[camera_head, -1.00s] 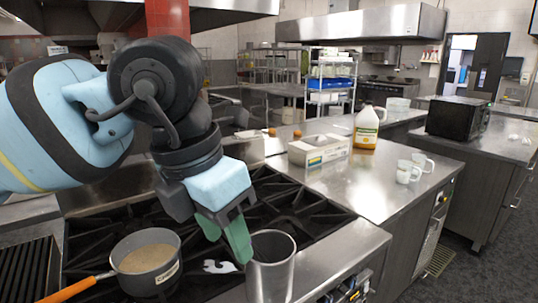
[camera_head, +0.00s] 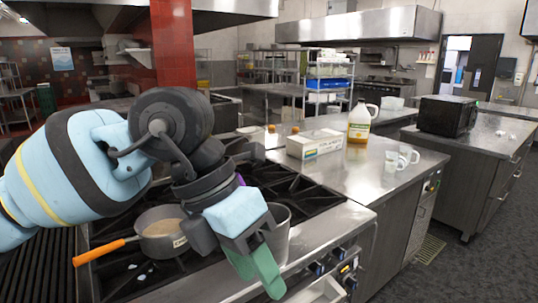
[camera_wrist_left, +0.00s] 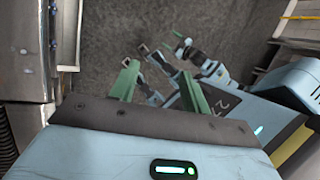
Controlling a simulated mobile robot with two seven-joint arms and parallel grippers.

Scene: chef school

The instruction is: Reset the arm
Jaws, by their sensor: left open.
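My left gripper (camera_head: 258,272) hangs with its green fingers pointing down near the front edge of the stove (camera_head: 300,192). In the left wrist view its two green fingers (camera_wrist_left: 158,87) are spread apart with nothing between them; grey floor lies beyond. In the head view the gripper partly covers a tall metal pot (camera_head: 277,232) standing at the stove's front right. I cannot tell the gap between the gripper and the pot.
A saucepan (camera_head: 166,246) with an orange handle sits on the stove, left of the gripper. A counter (camera_head: 375,180) to the right holds a white box (camera_head: 314,145), a jug (camera_head: 359,125) and white mugs (camera_head: 396,161). Open floor (camera_head: 460,265) lies at the right.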

